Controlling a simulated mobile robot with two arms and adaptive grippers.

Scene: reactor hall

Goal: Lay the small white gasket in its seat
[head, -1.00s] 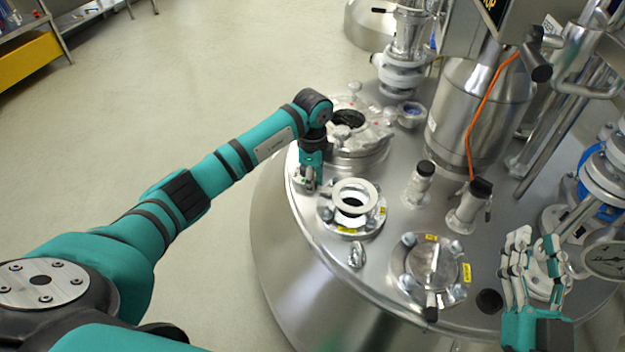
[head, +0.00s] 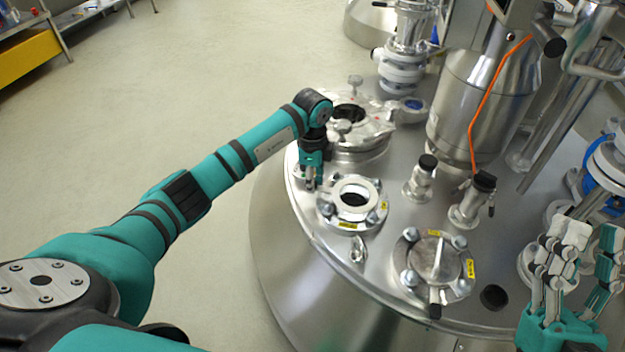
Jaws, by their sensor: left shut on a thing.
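The small white gasket (head: 336,189) is a pale flat ring over the round flanged port near the vessel's left edge. The port's metal flange (head: 327,213) has bolts around it and a dark opening that shows through the ring. The ring looks about centred; I cannot tell whether it touches the seat. My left gripper (head: 310,184) points down just left of the port, shut on the gasket at its left side, though the contact itself is hard to see. My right gripper (head: 582,262) is open and empty at the lower right, with its fingers apart.
A closed flange with a handle (head: 437,262) lies right of the port. A larger clamped manway (head: 352,140) stands behind it. Two short capped nozzles (head: 422,178) and a steel motor housing (head: 478,105) stand further right. A small lifting eye (head: 358,248) is in front.

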